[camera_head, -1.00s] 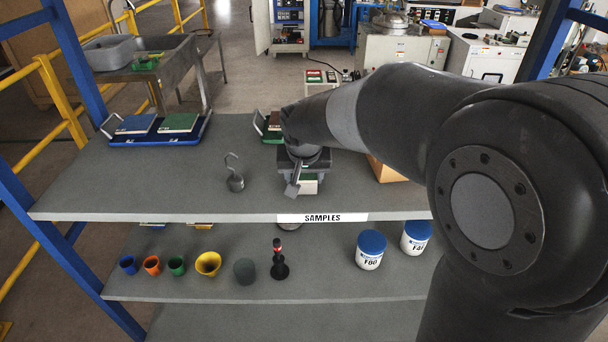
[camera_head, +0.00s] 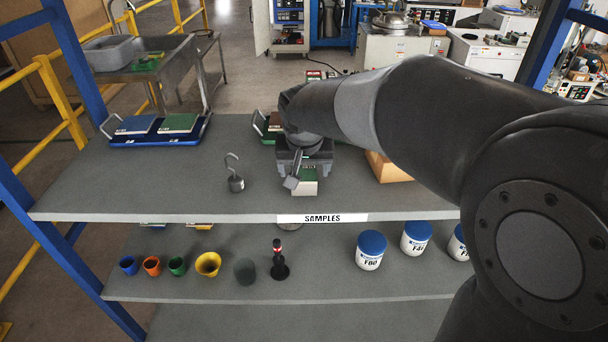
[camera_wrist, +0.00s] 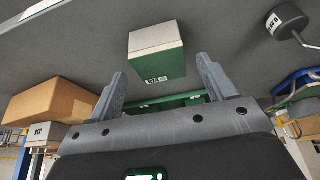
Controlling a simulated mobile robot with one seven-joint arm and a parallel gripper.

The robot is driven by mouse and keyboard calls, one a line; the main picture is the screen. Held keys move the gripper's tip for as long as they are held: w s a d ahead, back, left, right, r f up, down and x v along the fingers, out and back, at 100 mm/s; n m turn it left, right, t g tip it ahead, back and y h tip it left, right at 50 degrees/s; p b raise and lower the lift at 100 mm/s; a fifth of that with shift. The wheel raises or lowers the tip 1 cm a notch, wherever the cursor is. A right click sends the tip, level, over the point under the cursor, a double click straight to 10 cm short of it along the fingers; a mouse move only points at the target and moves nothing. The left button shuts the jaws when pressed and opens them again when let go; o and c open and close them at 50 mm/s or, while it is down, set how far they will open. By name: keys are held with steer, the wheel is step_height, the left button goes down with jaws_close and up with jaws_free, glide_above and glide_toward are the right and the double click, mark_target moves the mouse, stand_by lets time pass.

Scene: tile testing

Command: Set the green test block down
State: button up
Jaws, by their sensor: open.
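The green test block (camera_head: 305,187), with a pale side and a small label, rests on the grey shelf (camera_head: 180,190) near its front edge, above the SAMPLES label. In the wrist view the green block (camera_wrist: 158,60) stands beyond the fingers, with dark shelf around it. My gripper (camera_head: 298,170) is just behind and above the block in the head view. In the wrist view my gripper (camera_wrist: 161,68) has its two fingers spread wide, with clear gaps at the block's sides. The head view hides part of the block behind the gripper.
A hooked weight (camera_head: 236,183) stands to the left. A blue tray (camera_head: 150,143) with a blue and a green block lies at the back left. A green tray (camera_head: 261,128) lies behind my gripper, and a cardboard box (camera_head: 389,172) to the right. Shelf between weight and blue tray is clear.

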steer(key=v, duration=0.8)
steer(key=s+d+f, duration=0.2)
steer(key=s+d, duration=0.5)
steer(key=s, duration=0.2)
steer(key=s+d+f+t, duration=0.1)
steer(key=s+d+f, duration=0.1)
steer(key=s+d, duration=0.5)
steer(key=shift+s+f, duration=0.35)
steer(key=shift+s, duration=1.5)
